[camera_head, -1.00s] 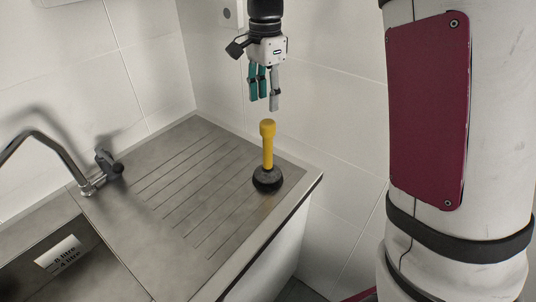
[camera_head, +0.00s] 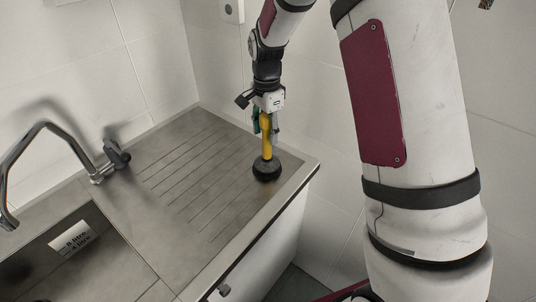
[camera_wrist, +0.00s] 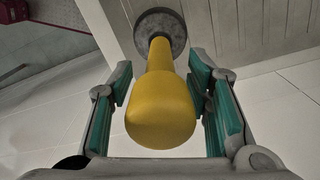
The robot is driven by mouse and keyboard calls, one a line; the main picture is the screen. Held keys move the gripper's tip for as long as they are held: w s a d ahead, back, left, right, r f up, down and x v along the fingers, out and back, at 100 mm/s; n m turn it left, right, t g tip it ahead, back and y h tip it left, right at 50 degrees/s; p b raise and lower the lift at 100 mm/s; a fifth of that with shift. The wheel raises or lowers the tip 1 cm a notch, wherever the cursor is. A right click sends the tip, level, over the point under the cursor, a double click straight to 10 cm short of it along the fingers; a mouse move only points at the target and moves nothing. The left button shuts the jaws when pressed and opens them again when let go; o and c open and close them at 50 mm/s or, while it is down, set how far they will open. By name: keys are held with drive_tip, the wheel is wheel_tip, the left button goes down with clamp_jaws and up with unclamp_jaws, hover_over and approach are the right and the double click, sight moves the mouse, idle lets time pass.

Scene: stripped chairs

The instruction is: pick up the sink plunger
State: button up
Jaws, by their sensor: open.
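The sink plunger (camera_head: 267,143) stands upright on the ribbed metal drainboard, near its right edge. It has a yellow handle and a dark round cup. My gripper (camera_head: 266,122) points down over the handle, with its fingers on either side of the handle's upper part. In the wrist view, the yellow handle (camera_wrist: 163,103) lies between the green-padded fingers of my gripper (camera_wrist: 163,92). The fingers are open. A gap shows on the left side; the right pad is very close to the handle, and I cannot tell if it touches. The plunger's cup (camera_wrist: 160,30) shows beyond.
The drainboard (camera_head: 185,165) is clear around the plunger. A sink basin (camera_head: 60,265) with a label (camera_head: 70,240) and a curved tap (camera_head: 45,128) are at the left. Tiled walls stand behind, and the counter's edge drops off at the right.

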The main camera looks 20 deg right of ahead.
drive_tip(key=shift+f, duration=0.1)
drive_tip(key=shift+c, duration=0.2)
clamp_jaws()
drive_tip(key=shift+w, duration=0.1)
